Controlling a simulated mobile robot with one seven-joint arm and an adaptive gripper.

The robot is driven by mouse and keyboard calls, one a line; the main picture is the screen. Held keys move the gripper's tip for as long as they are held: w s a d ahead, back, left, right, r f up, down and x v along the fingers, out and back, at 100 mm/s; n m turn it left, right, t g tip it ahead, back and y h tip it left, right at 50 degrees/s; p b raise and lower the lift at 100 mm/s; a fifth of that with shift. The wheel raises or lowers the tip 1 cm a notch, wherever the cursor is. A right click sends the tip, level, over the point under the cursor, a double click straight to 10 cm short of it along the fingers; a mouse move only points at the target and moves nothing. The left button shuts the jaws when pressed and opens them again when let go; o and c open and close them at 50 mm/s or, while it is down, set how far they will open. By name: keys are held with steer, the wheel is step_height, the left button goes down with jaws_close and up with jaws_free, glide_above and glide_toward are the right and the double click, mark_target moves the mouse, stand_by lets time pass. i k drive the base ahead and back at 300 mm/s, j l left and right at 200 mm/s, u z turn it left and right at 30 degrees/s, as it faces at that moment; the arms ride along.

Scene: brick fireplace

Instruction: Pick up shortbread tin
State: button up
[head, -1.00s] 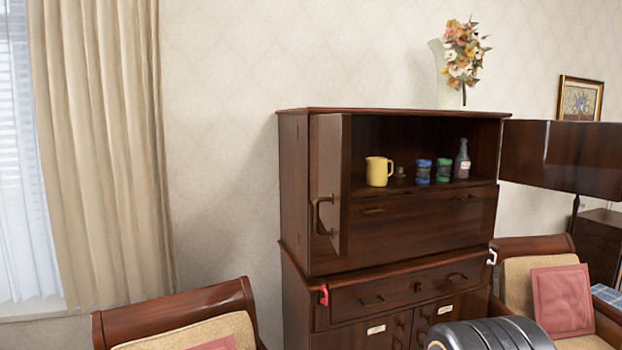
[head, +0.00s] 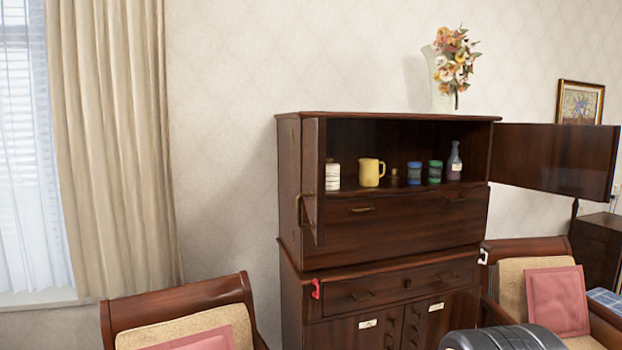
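No thing in view can be surely told as the shortbread tin. The open shelf of the dark wooden cabinet (head: 345,275) holds a white banded canister (head: 333,176) at its left end, partly cut off by the open left door (head: 312,190). To its right stand a yellow mug (head: 370,173), a tiny brown item (head: 395,177), a blue jar (head: 414,174), a green jar (head: 435,172) and a dark bottle (head: 454,162). My gripper is not in view. A dark rounded part, probably of my arm, shows at the bottom edge.
The right cabinet door (head: 555,160) is swung wide open. Armchairs with pink cushions stand at the lower left (head: 180,310) and right of the cabinet (head: 530,260). A flower vase (head: 443,93) is on top. Red (head: 316,289) and white (head: 483,256) hook-like items show at the cabinet's sides.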

mark_target(332, 174)
steer(key=i+l+u, duration=0.15)
steer(key=u, duration=0.35)
steer(key=i+l+u, duration=0.1)
steer(key=u, duration=0.35)
steer(key=i+l+u, duration=0.2)
steer(key=l, duration=0.2)
steer(key=l+u, duration=0.2)
steer(key=l, duration=0.2)
steer(key=i+l+u, duration=0.1)
steer(key=l, duration=0.4)
steer(key=i+l+u, duration=0.1)
steer(key=l, duration=0.4)
steer(key=i+l, duration=0.1)
steer(key=l, duration=0.4)
steer(key=u, duration=0.05)
